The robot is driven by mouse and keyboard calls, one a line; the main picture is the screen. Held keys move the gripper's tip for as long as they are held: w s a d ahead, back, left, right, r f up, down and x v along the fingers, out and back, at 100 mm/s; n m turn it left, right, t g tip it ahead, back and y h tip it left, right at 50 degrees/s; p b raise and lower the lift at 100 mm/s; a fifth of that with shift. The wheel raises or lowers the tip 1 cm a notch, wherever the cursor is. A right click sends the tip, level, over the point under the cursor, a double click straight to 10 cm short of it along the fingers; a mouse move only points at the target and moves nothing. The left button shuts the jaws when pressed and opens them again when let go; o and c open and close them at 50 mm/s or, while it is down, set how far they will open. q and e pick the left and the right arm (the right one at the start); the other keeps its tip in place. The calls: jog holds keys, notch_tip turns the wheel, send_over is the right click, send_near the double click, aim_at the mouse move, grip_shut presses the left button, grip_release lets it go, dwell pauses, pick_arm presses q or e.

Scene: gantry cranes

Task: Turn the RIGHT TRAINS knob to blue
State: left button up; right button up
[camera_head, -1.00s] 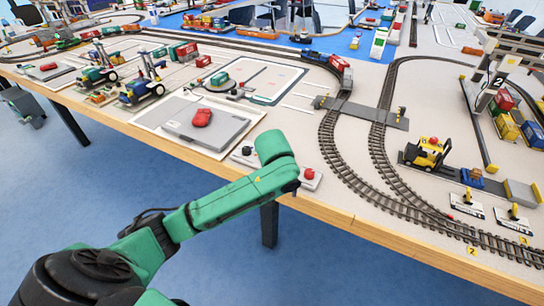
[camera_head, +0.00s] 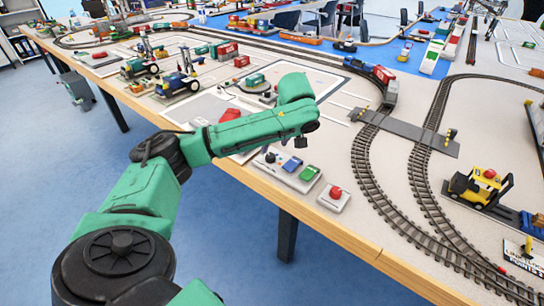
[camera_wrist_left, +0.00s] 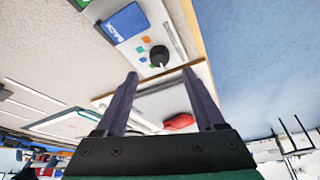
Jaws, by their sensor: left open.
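A control box (camera_head: 287,179) sits at the table's front edge. It carries a black knob (camera_head: 270,157), a blue button (camera_head: 292,164) and a green button (camera_head: 308,173). In the left wrist view the black knob (camera_wrist_left: 159,55) stands beside small coloured squares and the blue BACK button (camera_wrist_left: 125,22). A RIGHT TRAINS label is not readable, and I cannot tell which colour the knob points to. My left gripper (camera_wrist_left: 159,76) is open and empty, with the knob just beyond its fingertips and apart from them. In the head view my left gripper (camera_head: 301,142) is mostly hidden behind its wrist.
A red-button box (camera_head: 334,197) stands right of the control box. A grey panel with a red object (camera_head: 230,115) lies to the left, partly behind my arm. Curved train tracks (camera_head: 372,175) and a yellow forklift (camera_head: 478,185) are on the right. The table edge (camera_head: 335,232) runs in front.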

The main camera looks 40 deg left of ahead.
aim_at(270, 155)
pick_arm(q)
jog(key=x, duration=0.6)
jog(key=shift+w+a+f, duration=0.1)
jog(key=shift+f, duration=0.1)
grip_shut()
jog(key=shift+r+m+p, duration=0.15)
jog(key=shift+m+p, duration=0.35)
jog(key=shift+p, duration=0.25)
jog(key=m+t+h+p, duration=0.1)
jog(key=m+p, duration=0.2)
jog(key=p, duration=0.1)
jog(key=m+h+p, duration=0.1)
jog(key=m+p, duration=0.2)
jog(key=p, duration=0.1)
jog(key=m+t+h+p, duration=0.1)
jog(key=m+p, duration=0.3)
jog(key=shift+s+a+r+t, duration=0.1)
jog(key=shift+s+a+t, duration=0.15)
jog(key=shift+t, duration=0.05)
jog(key=shift+m+h+p, duration=0.6)
jog(key=shift+m+p, duration=0.3)
jog(key=shift+m, duration=0.3)
jog(key=shift+a+f+m+h+p, duration=0.1)
jog(key=shift+m+h+p, duration=0.1)
jog(key=shift+m, duration=0.4)
jog(key=shift+f+m+h+p, duration=0.15)
jog(key=shift+m+h, duration=0.05)
jog(key=shift+m, duration=0.4)
